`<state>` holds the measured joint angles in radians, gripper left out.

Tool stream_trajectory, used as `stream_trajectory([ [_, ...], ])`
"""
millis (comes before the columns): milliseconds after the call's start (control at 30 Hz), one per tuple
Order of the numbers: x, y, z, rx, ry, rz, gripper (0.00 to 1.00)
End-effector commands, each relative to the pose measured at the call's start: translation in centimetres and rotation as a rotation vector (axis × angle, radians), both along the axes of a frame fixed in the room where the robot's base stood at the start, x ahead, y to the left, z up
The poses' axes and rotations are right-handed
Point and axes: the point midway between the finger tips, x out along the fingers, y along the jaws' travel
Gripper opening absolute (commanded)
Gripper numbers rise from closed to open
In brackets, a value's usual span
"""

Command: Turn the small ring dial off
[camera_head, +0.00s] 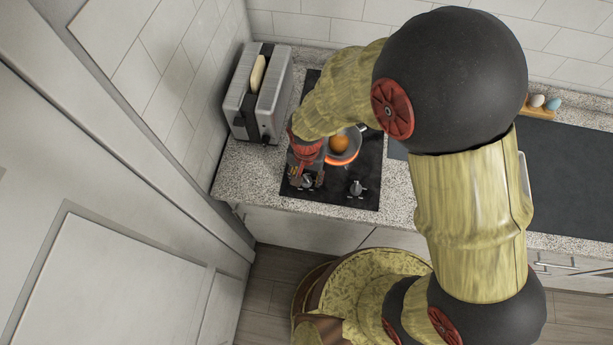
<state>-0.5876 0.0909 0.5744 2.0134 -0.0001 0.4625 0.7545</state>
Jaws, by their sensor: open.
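The black cooktop (370,160) is set in the speckled counter, with dials along its front edge. One grey dial (357,188) shows clearly at the front right. My gripper (306,181) is open over the front left of the cooktop, pointing down. It hides most of what is beneath it, so I cannot tell whether a dial sits between its fingers or whether it touches one. An orange glow shows around a pan (354,146) behind the gripper. I cannot make out which dial is the small ring one.
A silver toaster (244,95) with bread (258,74) stands left of the cooktop by the wall. A round orange-brown thing (339,143) lies in the pan. An egg holder (541,108) stands at the back right. My arm covers much of the counter's middle.

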Motion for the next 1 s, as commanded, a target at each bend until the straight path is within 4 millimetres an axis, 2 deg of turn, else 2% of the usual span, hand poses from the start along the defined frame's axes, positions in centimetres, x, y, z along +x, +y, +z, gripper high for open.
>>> stream_trajectory([
  [167, 0.00, -0.01, 0.03, 0.000, 0.000, 0.000, 0.40],
  [833, -0.01, 0.00, 0.04, 0.000, 0.000, 0.000, 0.01],
  [1000, -0.01, 0.00, 0.05, 0.000, 0.000, 0.005, 0.00],
])
